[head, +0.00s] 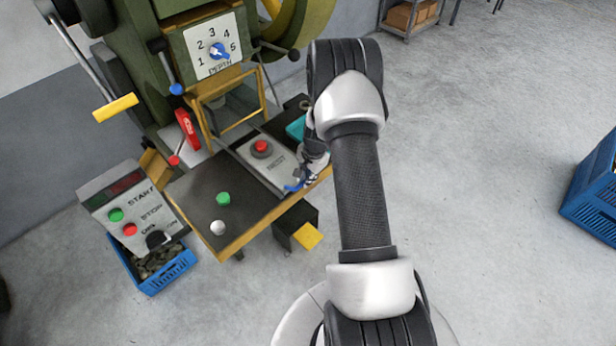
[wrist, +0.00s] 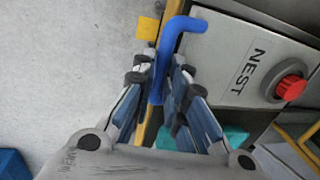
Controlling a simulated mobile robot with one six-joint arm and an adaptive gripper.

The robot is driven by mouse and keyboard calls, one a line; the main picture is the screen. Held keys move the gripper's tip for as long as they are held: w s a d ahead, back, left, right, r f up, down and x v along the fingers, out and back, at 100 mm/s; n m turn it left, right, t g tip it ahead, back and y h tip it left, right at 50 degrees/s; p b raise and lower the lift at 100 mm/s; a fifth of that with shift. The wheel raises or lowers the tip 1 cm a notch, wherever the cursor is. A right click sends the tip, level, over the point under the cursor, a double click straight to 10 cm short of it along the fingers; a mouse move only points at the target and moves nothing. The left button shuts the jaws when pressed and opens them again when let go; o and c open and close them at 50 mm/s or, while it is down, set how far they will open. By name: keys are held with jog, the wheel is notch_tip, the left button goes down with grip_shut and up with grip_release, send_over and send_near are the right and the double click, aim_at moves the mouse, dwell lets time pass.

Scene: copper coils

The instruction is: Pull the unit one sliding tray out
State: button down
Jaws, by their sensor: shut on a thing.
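The sliding tray, a grey plate marked NEST, lies at the machine's table in the head view (head: 243,150). It fills the upper right of the wrist view (wrist: 215,45), with a red button (wrist: 291,87) on it. A bent blue handle (wrist: 183,24) stands at the tray's near edge. My gripper (wrist: 162,75) is shut on the blue handle, its fingers on either side of the bar. In the head view my gripper (head: 306,178) is at the table's right front edge, partly hidden by my arm.
The green machine (head: 130,45) with a depth dial rises behind the table. A start and stop panel (head: 130,212) stands left, above a blue crate (head: 160,272) of parts. A yellow pedal (head: 307,236) is below the table. Another blue crate (head: 590,190) is far right. The floor between is clear.

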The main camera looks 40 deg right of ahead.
jog(key=shift+w, duration=0.1)
jog(key=c, duration=1.6)
grip_release()
notch_tip(320, 180, up, 12)
jog(key=s, duration=0.2)
jog(key=shift+s+d+f, duration=0.1)
jog(key=shift+d, duration=0.05)
